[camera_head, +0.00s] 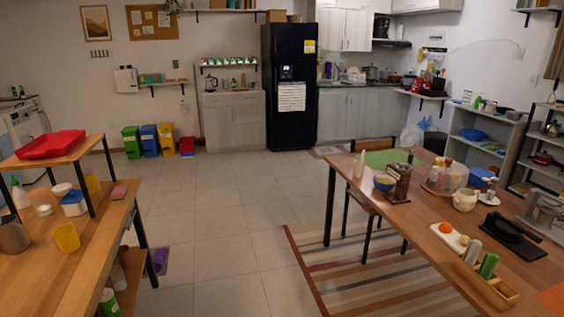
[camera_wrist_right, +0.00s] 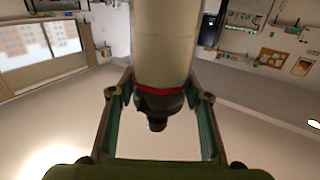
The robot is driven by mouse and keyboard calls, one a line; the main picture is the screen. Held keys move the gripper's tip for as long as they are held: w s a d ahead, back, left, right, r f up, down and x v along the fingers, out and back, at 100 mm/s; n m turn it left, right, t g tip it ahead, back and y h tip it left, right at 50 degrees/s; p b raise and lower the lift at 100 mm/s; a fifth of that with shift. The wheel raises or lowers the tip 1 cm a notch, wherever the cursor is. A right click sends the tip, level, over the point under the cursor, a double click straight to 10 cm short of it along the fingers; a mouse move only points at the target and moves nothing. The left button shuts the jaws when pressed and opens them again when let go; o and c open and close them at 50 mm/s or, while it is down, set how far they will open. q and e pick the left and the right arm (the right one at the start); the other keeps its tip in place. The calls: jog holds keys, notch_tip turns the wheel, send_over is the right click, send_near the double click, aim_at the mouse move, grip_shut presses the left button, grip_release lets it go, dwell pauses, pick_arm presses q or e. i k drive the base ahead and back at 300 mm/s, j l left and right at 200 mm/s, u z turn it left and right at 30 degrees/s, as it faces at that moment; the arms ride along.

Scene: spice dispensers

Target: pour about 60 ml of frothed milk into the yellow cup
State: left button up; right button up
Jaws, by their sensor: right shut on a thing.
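A yellow cup (camera_head: 66,237) stands upright on the left wooden table in the head view. Another yellow thing like a cup (camera_head: 93,184) stands further back, partly behind the shelf leg. A grey metal pitcher (camera_head: 14,234) is at the left edge of that table. In the right wrist view my right gripper (camera_wrist_right: 160,84) is shut on a pale cylinder (camera_wrist_right: 160,45) with a red band and a dark end. The cylinder's far end is cut off by the frame, and its contents are hidden. Neither gripper shows in the head view.
A low shelf with a red tray (camera_head: 51,144) stands on the left table (camera_head: 35,277). Open tiled floor (camera_head: 215,220) lies between it and the right table (camera_head: 440,228). That table holds several containers, a grinder (camera_head: 398,183) and a wooden tray; a chair is beside it.

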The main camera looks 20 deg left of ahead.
aim_at(66, 236)
jog(key=i+j+u, duration=0.1)
jog(key=i+u, duration=1.55)
jog(key=u, duration=0.15)
jog(key=i+u, duration=0.35)
jog(key=i+j+u, duration=0.1)
jog(key=u, duration=0.3)
jog(key=i+u, duration=0.3)
jog(key=u, duration=0.15)
jog(key=i+u, duration=0.2)
jog(key=u, duration=0.2)
